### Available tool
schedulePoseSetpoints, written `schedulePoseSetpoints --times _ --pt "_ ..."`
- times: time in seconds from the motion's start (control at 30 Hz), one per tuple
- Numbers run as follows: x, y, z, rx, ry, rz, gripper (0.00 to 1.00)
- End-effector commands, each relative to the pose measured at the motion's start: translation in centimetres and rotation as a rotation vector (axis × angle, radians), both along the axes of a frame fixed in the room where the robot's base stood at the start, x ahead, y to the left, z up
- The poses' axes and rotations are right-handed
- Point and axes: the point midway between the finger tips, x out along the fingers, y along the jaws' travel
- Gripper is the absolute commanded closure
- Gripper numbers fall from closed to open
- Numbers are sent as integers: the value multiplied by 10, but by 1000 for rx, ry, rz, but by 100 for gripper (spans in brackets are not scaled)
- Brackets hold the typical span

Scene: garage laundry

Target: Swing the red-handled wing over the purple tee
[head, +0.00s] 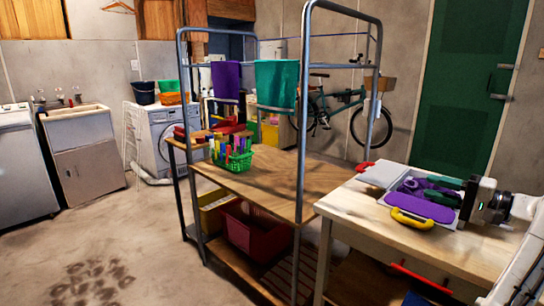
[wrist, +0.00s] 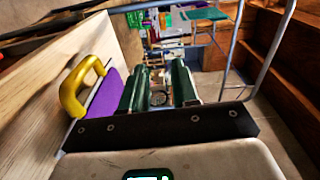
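A folding board lies on the wooden table at the right of the head view. Its pale grey wing (head: 384,175), with a red handle (head: 364,166) at its far left edge, lies open flat beside the middle. The purple tee (head: 429,187) lies bunched on the board, partly hidden by my gripper.
A metal-framed bench (head: 265,185) left of the table holds a green basket (head: 235,160) of markers. Its upright post stands close to the table's left edge. The table's near right top is bare.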

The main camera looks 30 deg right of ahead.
Motion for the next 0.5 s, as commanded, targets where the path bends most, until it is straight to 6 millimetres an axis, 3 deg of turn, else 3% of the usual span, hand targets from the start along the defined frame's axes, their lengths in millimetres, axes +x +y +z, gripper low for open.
schedulePoseSetpoints --times 0.13,0.27,0.4,0.5 --pt "25 53 -76 -120 180 25 71" --pt "34 111 -146 -288 350 78 71" --pt "24 177 -212 -509 506 171 71" --pt "7 224 -251 -681 590 256 71"
